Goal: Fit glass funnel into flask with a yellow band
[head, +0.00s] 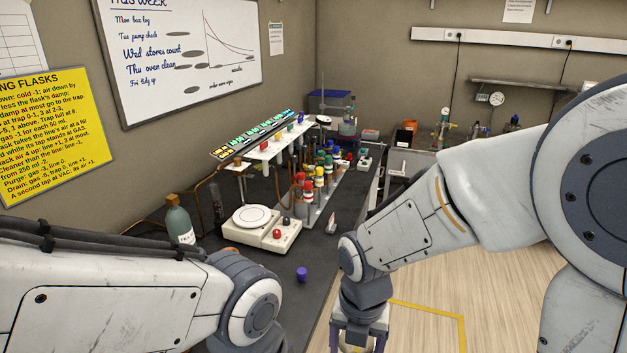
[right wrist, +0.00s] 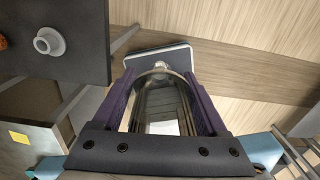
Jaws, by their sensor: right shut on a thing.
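My right gripper (head: 356,338) is at the bottom of the head view, out over the floor to the right of the dark bench. In the right wrist view its purple fingers (right wrist: 162,112) are shut on a clear, shiny piece, seemingly the glass funnel (right wrist: 160,108), with a narrow end pointing up the picture. In the head view only a little of this piece shows. My left arm comes in at lower left, but its gripper is out of view. I cannot pick out a flask with a yellow band among the small coloured items (head: 318,172) on the bench.
The dark bench (head: 268,292) holds a white balance-like device (head: 262,229), a purple piece (head: 302,274) near its front, a green bottle (head: 178,220) and a white rack (head: 265,152). The wooden floor (head: 500,300) at right is open. In the right wrist view, a grey round piece (right wrist: 48,42) sits on a dark surface.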

